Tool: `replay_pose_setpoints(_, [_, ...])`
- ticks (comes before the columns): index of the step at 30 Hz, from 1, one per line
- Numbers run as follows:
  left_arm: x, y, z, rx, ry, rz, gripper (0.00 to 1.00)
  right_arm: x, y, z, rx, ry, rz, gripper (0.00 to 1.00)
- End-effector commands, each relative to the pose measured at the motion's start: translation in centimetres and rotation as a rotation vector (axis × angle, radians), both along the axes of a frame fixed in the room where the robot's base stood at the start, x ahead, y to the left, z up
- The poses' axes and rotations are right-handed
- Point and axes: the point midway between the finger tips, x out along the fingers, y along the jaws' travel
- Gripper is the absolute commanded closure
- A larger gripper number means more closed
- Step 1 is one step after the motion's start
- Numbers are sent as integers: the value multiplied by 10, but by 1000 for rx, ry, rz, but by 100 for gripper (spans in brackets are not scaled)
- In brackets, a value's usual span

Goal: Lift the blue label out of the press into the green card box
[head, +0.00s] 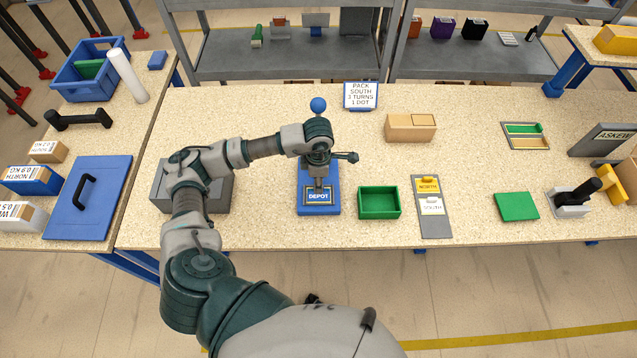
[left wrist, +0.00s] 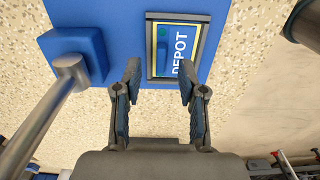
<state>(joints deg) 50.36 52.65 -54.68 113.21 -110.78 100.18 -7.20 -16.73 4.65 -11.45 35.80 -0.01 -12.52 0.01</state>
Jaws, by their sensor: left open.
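The blue label (head: 318,197), printed DEPOT in white, lies face up in a yellow-edged dark frame on the blue press (head: 305,209). In the left wrist view the label (left wrist: 184,48) shows a small raised blue tab near its left side. My left gripper (head: 319,182) is over the press. Its two fingers in the wrist view (left wrist: 160,68) are apart, near the label's lower edge, with nothing between them; their height above it cannot be told. The open green card box (head: 379,203) stands right of the press and looks empty. My right gripper is out of view.
The press lever (left wrist: 45,118) rises at the left in the wrist view. A grey plate with NORTH and SOUTH cards (head: 430,222) lies right of the box. A sign (head: 360,95) and a cardboard box (head: 410,127) stand behind. A flat green piece (head: 516,206) lies farther right.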

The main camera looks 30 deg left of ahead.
Motion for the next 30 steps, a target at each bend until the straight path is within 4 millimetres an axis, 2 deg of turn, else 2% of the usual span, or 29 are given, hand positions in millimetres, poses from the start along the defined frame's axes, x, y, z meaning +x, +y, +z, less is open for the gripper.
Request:
replay_pose_setpoints(6, [0, 0, -23, 0, 1, 1, 59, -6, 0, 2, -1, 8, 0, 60])
replay_pose_setpoints(16, [0, 0, -26, 0, 0, 0, 59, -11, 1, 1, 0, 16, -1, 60])
replay_pose_setpoints(17, [0, 0, -26, 0, 0, 0, 64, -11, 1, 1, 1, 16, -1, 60])
replay_pose_setpoints(21, [1, 0, -26, 0, 0, 0, 99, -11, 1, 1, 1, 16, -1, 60])
replay_pose_setpoints(25, [1, 0, -26, 0, 0, 0, 100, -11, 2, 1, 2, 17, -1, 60])
replay_pose_setpoints(26, [1, 0, -26, 0, 0, 0, 95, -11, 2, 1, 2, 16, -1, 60])
replay_pose_setpoints(27, [1, 0, -26, 0, 0, 0, 100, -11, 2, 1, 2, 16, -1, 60])
replay_pose_setpoints(30, [1, 0, -26, 0, 0, 0, 100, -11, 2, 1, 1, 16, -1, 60])
